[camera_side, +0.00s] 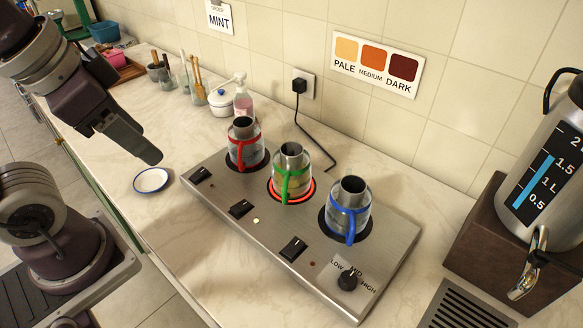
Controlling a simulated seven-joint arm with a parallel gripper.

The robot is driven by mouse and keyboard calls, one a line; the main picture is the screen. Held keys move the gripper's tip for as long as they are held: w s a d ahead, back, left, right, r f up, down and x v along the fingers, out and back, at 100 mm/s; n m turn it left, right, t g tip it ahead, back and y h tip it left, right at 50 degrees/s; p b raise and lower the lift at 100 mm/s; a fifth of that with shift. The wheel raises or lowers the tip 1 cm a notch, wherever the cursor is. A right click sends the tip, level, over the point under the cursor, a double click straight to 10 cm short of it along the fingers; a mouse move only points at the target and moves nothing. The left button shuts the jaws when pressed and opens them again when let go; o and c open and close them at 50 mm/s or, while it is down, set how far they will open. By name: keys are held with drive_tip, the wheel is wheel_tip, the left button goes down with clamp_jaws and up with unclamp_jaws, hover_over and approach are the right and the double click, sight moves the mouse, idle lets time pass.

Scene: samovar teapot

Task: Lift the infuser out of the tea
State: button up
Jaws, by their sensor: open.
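Three glass pots with dark-topped metal cylinders in their mouths stand on a steel hot plate (225,220). The red-handled pot (252,157) is at the back left, the green-handled pot (300,187) in the middle, the blue-handled pot (362,220) at the right. The ring under the green-handled pot glows red. I cannot tell whether these cylinders are infusers, and the tea inside is hard to make out. My gripper (150,154) is open and empty, seen nearly edge-on, left of the red-handled pot and above the counter. It touches no pot.
A white saucer with a blue rim (151,193) lies below my gripper, left of the hot plate. A large urn (548,165) stands on a brown block at the right. A black cord (313,136) runs from the wall socket behind the pots. Jars and a bottle (243,106) stand further back.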

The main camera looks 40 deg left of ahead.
drive_tip(key=w+f+m+g+y, duration=0.2)
drive_tip(key=w+m+g+y, duration=0.1)
drive_tip(key=w+m, duration=0.3)
drive_tip(key=m+t+y, duration=0.6)
drive_tip(key=m+y, duration=0.1)
drive_tip(key=m, duration=1.1)
approach(290, 148)
drive_tip(key=shift+y, duration=0.3)
drive_tip(key=x, duration=0.6)
drive_tip(key=shift+f, duration=0.2)
drive_tip(key=shift+w+a+f, duration=0.1)
clamp_jaws()
